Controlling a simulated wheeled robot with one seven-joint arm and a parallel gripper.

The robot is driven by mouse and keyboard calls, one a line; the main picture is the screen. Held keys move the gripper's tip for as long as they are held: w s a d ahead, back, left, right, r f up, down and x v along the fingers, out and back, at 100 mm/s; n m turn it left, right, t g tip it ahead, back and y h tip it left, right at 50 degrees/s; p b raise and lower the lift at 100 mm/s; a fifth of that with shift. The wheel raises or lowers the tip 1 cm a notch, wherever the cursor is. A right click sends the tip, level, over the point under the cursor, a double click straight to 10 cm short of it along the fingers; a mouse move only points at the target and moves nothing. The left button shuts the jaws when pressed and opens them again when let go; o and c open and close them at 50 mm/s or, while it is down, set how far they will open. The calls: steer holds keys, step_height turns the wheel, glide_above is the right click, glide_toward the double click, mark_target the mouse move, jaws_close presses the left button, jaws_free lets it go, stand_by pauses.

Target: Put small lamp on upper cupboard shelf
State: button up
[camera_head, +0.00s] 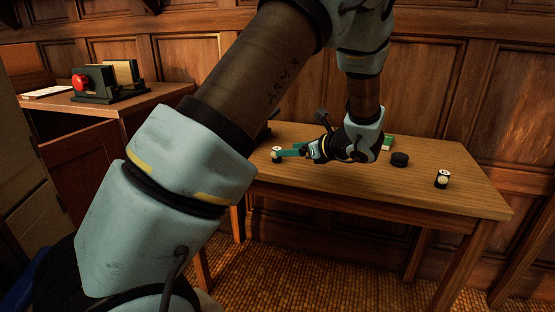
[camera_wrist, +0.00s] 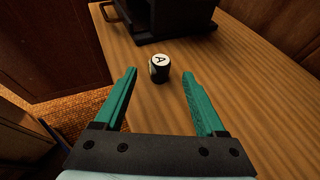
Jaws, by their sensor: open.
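A small black cylinder with a white top marked "A" (camera_wrist: 159,68) stands upright near the left end of the wooden table (camera_head: 430,188). It also shows in the head view (camera_head: 276,154), beside my gripper's fingertips. My gripper (camera_head: 284,153) is open and empty, its teal fingers low over the table. In the wrist view, the cylinder appears in the gap between the fingertips (camera_wrist: 159,74), with no clear contact. I cannot tell which thing is the small lamp. A wooden cabinet (camera_head: 150,98) stands at the left; no upper shelf inside it is clearly visible.
A similar cylinder (camera_head: 442,179) and a black disc (camera_head: 399,159) stand at the table's right. A green item (camera_head: 387,142) is partly hidden behind my wrist. A dark stand (camera_wrist: 170,18) is just beyond the cylinder. A black device with a red knob (camera_head: 80,83) sits on the cabinet.

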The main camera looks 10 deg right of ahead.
mark_target(271, 158)
steer(key=x, duration=1)
steer(key=shift+p, duration=0.4)
jaws_close()
